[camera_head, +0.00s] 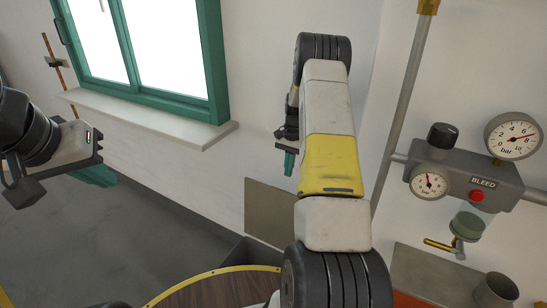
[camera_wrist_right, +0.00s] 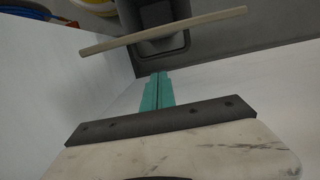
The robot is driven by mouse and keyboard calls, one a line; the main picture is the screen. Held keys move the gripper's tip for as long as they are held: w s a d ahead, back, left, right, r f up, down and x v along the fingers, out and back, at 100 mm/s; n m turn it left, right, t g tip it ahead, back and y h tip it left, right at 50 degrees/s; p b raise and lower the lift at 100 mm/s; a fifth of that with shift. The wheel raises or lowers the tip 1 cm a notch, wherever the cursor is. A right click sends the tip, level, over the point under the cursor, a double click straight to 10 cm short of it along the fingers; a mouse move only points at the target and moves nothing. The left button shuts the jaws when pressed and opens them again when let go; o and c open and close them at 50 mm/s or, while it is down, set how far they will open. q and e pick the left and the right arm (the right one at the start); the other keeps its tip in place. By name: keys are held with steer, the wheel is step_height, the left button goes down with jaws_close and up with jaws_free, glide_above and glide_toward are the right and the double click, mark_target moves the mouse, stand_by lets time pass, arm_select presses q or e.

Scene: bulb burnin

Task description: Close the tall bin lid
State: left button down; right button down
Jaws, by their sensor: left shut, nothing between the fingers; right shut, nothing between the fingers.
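The tall bin's lid (camera_head: 270,212) is a tan flat panel standing raised near the wall in the head view, partly hidden by my right arm. The dark grey bin (camera_head: 252,250) shows below it, mostly hidden. In the right wrist view the lid (camera_wrist_right: 165,32) is a thin beige strip seen nearly edge-on, across the dark open bin (camera_wrist_right: 165,14). My right gripper (camera_head: 289,163) is shut and empty above the lid in the head view; its teal fingers (camera_wrist_right: 157,90) point toward the lid. I cannot tell whether they touch. My left gripper (camera_head: 97,176) is shut and empty at the left.
A green-framed window (camera_head: 215,60) with a pale sill (camera_head: 150,120) is on the wall. A round wooden table top (camera_head: 215,290) with a yellow edge is at the bottom. A gauge panel (camera_head: 465,182) and pipe (camera_head: 408,80) are on the right. Grey floor (camera_head: 110,240) is clear at left.

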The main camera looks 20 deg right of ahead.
step_height(320, 180, down, 6)
steer(key=shift+s+a, duration=0.35)
steer(key=shift+a, duration=0.05)
steer(key=shift+a, duration=0.1)
